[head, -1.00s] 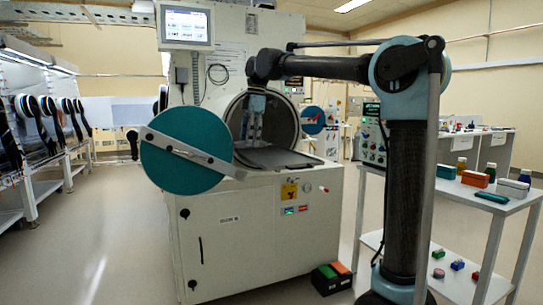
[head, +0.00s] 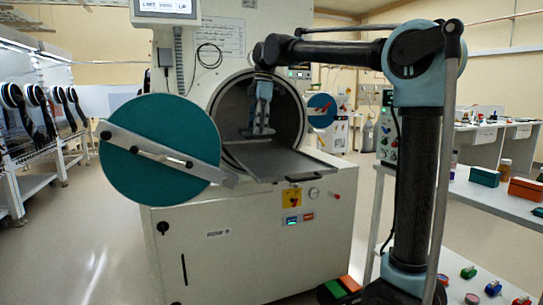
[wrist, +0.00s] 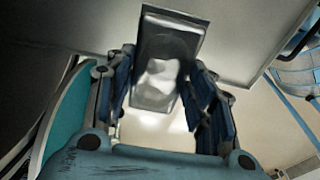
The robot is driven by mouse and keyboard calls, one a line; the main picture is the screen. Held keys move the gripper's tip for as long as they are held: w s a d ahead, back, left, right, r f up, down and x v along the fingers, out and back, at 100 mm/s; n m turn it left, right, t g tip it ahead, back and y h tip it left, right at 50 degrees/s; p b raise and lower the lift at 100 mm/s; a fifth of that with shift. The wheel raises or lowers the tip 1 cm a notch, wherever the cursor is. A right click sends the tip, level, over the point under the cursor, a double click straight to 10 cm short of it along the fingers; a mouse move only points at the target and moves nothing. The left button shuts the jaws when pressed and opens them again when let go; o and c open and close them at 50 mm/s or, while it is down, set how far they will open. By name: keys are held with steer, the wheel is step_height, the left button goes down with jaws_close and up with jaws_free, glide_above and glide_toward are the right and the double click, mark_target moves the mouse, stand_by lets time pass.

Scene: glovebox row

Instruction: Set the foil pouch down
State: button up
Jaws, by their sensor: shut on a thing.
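The foil pouch (wrist: 165,66) is a silver, shiny packet with a darker border in the wrist view. It sits between the fingertips of my gripper (wrist: 165,85), which is shut on it. In the head view my gripper (head: 262,130) points down in the round chamber mouth, over the inner end of the grey tray (head: 290,163). The pouch is too small to make out there. I cannot tell whether its underside touches the tray.
A round teal door (head: 160,150) stands swung open left of the chamber (head: 228,105). A white side table (head: 488,195) with several boxes and bottles is at the right. Black gloves (head: 40,105) line a bench at far left. Floor is clear at the left front.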

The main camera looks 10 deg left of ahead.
steer(key=shift+w+f, duration=0.15)
steer(key=shift+w, duration=0.1)
glide_above(257, 161)
steer(key=f, duration=0.5)
steer(key=shift+d+f, duration=0.2)
steer(key=shift+f, duration=2.15)
steer(key=o, duration=1.1)
steer(key=shift+f, duration=0.1)
steer(key=r, duration=0.4)
steer(key=d+r, duration=0.1)
steer(key=r, duration=0.3)
steer(key=w+r, duration=0.1)
steer(key=r, duration=0.3)
steer(key=shift+d, duration=0.3)
